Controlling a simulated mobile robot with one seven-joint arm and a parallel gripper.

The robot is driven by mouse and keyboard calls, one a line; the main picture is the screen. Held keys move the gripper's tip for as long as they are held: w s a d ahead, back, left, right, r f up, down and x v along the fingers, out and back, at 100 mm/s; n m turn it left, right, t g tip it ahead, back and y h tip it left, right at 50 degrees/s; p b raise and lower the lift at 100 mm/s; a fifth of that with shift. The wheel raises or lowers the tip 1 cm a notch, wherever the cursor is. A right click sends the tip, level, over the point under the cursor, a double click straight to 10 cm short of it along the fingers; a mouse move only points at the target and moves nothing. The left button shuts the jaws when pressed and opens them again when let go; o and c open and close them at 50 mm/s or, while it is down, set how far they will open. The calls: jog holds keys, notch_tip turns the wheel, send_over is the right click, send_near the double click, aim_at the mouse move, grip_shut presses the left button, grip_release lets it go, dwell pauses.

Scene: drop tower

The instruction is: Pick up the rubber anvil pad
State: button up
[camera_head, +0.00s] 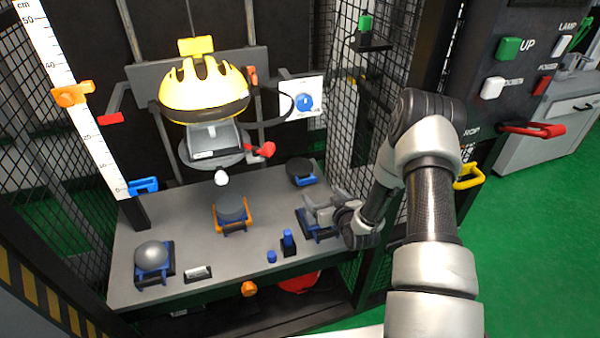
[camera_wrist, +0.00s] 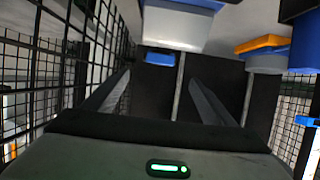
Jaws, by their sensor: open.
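My gripper (camera_head: 322,212) is at the right side of the grey bench, low over a blue stand (camera_head: 302,222) with a dark base. The gripper hides most of what this stand holds. In the wrist view my two fingers (camera_wrist: 160,95) are apart, with a small blue part (camera_wrist: 160,58) beyond them. A black round pad (camera_head: 300,168) lies on another stand behind my gripper. A dark grey disc (camera_head: 232,207) sits in an orange and blue stand left of it. I cannot tell for sure which is the rubber anvil pad.
The bench (camera_head: 190,300) also holds a grey dome (camera_head: 151,255), a small blue-topped peg (camera_head: 288,239) and a white label block (camera_head: 198,273). A yellow helmet (camera_head: 203,92) hangs above. Mesh walls (camera_head: 340,120) close the right side near my arm.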

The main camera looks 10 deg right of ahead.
aim_at(308, 180)
jog(key=b+x, duration=0.4)
jog(key=x, duration=1.1)
jog(key=shift+f, duration=0.1)
jog(key=c, duration=1.4)
